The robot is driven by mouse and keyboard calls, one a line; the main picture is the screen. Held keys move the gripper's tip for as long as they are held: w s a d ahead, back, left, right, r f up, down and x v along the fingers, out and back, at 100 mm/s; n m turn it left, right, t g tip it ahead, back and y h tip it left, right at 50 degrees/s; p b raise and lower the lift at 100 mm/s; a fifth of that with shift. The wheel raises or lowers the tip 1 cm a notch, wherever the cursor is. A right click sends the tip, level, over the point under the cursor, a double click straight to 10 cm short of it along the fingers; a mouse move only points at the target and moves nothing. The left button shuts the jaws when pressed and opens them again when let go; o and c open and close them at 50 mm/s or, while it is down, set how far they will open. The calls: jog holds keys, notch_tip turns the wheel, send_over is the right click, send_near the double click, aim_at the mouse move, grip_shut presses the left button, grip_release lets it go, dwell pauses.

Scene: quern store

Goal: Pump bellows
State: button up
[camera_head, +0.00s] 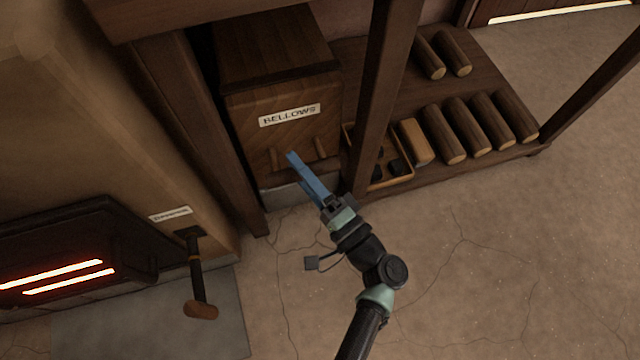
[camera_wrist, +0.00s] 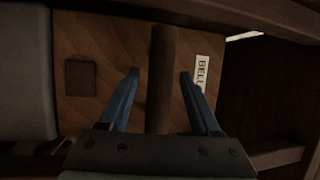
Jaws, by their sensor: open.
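The wooden bellows box (camera_head: 285,95) with a white BELLOWS label (camera_head: 290,115) stands under the bench in the head view. My gripper (camera_head: 292,157) has blue fingers and is in front of the bar. In the wrist view my gripper (camera_wrist: 159,76) is open, and the brown bar (camera_wrist: 161,70) runs between its two fingers with a gap on each side. Part of the label (camera_wrist: 202,75) shows beyond the right finger. Contact with the bar is not visible.
A bench leg (camera_head: 385,90) stands right of the bellows. Beyond it, a low shelf holds several logs (camera_head: 465,130) and a small box (camera_head: 385,182) of dark lumps. A glowing firebox (camera_head: 65,270) and a damper lever (camera_head: 197,280) are at left. The right floor is clear.

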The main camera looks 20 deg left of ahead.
jog(key=p+v, duration=0.4)
jog(key=v, duration=0.9)
